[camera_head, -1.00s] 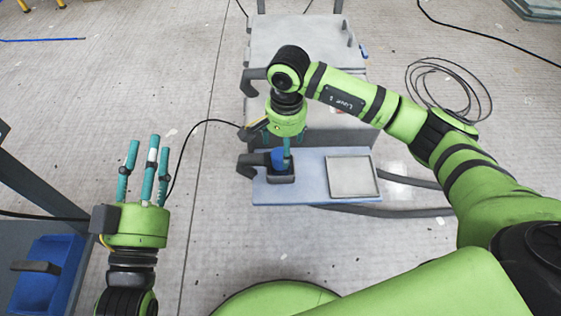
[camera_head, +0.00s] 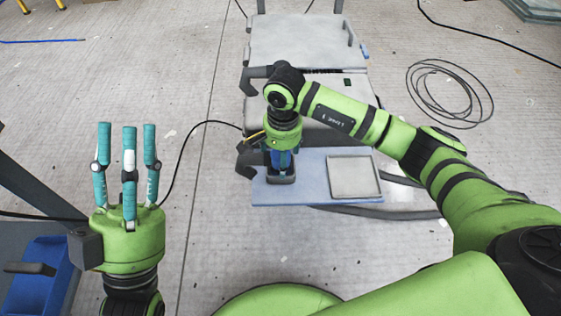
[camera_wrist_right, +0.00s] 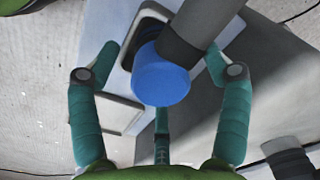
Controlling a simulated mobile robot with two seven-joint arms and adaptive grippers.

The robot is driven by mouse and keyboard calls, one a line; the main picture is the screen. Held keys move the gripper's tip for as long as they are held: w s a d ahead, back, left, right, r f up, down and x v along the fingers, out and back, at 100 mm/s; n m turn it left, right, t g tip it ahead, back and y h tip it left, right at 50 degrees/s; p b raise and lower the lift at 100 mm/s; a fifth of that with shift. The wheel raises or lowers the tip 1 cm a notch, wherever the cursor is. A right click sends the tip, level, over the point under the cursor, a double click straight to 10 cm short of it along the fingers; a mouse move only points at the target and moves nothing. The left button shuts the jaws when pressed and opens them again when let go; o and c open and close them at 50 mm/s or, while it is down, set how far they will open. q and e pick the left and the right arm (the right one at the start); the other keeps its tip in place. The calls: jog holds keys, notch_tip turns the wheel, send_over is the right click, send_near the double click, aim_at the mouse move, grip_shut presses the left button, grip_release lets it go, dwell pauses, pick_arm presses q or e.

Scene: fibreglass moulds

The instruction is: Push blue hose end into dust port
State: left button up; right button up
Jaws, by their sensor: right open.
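The blue hose end (camera_wrist_right: 160,82) shows in the right wrist view, joined to a dark grey cylindrical part (camera_wrist_right: 195,32). In the head view it stands in a dark holder (camera_head: 283,179) on the blue shelf, mostly hidden by my right gripper. My right gripper (camera_head: 280,160) is above the holder, pointing down. In the right wrist view its open teal fingers (camera_wrist_right: 160,75) are spread around the hose end; I cannot tell whether they touch it. My left gripper (camera_head: 128,143) is open and empty, fingers up, away from the shelf. I cannot identify the dust port for certain.
The blue shelf (camera_head: 320,196) also holds a shallow grey tray (camera_head: 354,178). A grey cart (camera_head: 300,42) stands behind it. A coiled black cable (camera_head: 448,92) lies on the right floor. A blue bin (camera_head: 38,280) is at lower left. The floor between is mostly free.

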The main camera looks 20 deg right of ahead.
jog(key=shift+c, duration=0.5)
jog(key=c, duration=1.1)
pick_arm(q)
jog(key=shift+w, duration=0.1)
pick_arm(e)
jog(key=shift+r, duration=0.15)
